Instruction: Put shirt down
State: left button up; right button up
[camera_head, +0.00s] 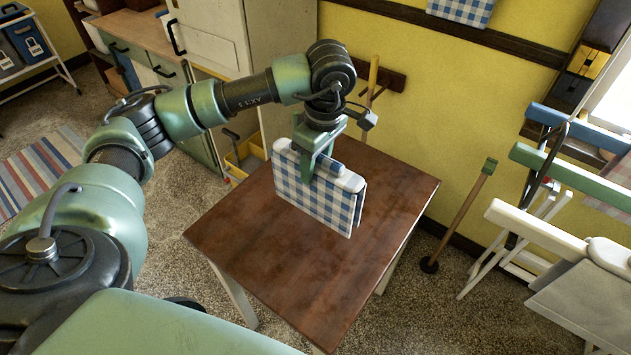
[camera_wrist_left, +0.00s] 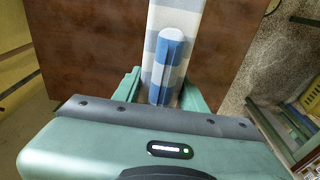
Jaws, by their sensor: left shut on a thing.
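The shirt (camera_head: 311,192) is a folded blue and white checked cloth. It hangs upright from my left gripper (camera_head: 322,160), over the brown wooden table (camera_head: 250,245). The gripper is shut on the shirt's top edge from above. I cannot tell whether the shirt's lower edge touches the table. In the left wrist view the shirt (camera_wrist_left: 180,25) runs between the two green fingers of my left gripper (camera_wrist_left: 165,88), with the brown table top (camera_wrist_left: 90,50) below. My right gripper is not in view.
The table top is bare around the shirt. A white cabinet (camera_head: 285,60) stands behind it at the left. A green-topped stick (camera_head: 462,212) leans at the wall on the right, near a rack with coloured bars (camera_head: 570,178). Another checked cloth (camera_head: 462,10) hangs at the top.

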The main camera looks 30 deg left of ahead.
pick_arm(q)
notch_tip(320, 180, down, 7)
jog(key=p, duration=0.1)
jog(key=shift+r, duration=0.15)
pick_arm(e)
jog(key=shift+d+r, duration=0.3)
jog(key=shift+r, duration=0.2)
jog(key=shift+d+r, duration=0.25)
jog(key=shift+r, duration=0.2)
pick_arm(q)
jog(key=o, duration=1.2)
jog(key=shift+o, duration=0.2)
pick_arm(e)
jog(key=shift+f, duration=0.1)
